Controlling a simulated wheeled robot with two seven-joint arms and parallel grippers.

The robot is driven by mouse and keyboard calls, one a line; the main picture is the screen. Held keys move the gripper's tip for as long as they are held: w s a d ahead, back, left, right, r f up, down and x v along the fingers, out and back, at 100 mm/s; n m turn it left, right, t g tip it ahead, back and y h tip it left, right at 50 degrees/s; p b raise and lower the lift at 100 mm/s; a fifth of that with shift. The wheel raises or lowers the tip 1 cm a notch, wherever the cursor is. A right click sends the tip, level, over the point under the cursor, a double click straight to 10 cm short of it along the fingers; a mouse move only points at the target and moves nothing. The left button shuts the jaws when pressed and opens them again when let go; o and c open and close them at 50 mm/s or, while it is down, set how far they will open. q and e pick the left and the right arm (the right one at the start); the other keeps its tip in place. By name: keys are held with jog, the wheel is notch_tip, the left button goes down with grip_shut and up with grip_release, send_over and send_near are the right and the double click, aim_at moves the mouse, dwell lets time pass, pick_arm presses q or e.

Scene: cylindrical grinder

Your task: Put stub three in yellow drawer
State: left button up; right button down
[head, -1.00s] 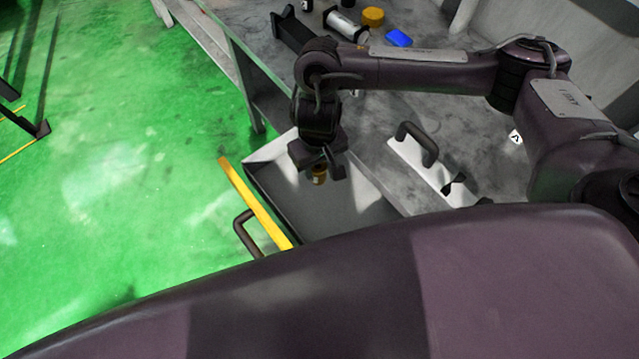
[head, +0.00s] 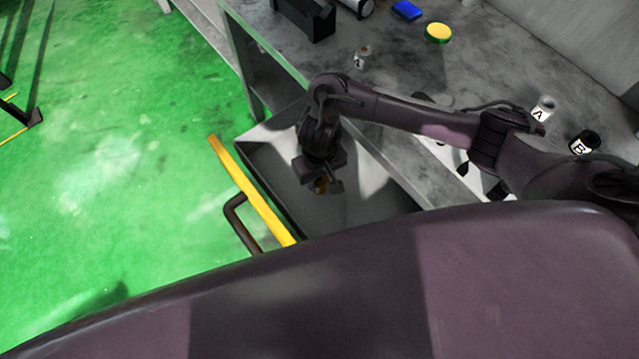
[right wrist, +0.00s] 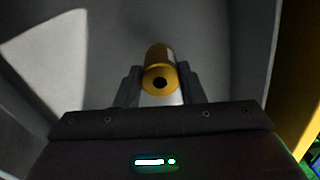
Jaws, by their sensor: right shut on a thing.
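The yellow drawer (head: 252,192) is pulled open, with a yellow front and a dark handle. Its grey interior looks empty around my gripper. My right gripper (head: 325,188) is over the inside of the drawer, pointing down. It is shut on a small brass-coloured stub (head: 321,185), mostly hidden by the fingers in the head view. In the right wrist view the stub (right wrist: 160,72) sits between the fingertips, with a dark hole in its end and a pale label on its side. Its number cannot be read. My left gripper is not in view.
The grey bench (head: 420,75) beside the drawer holds a black block (head: 305,18), a blue item (head: 407,10), a yellow round item (head: 438,33), and bottles marked A (head: 542,110) and B (head: 584,142). Green floor lies left of the drawer.

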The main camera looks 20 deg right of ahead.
aim_at(319, 183)
notch_tip(319, 183, down, 3)
jog(key=shift+f+b, duration=0.1)
jog(key=shift+b, duration=0.75)
jog(key=shift+w, duration=0.1)
jog(key=c, duration=0.9)
grip_release()
jog(key=shift+c, duration=0.2)
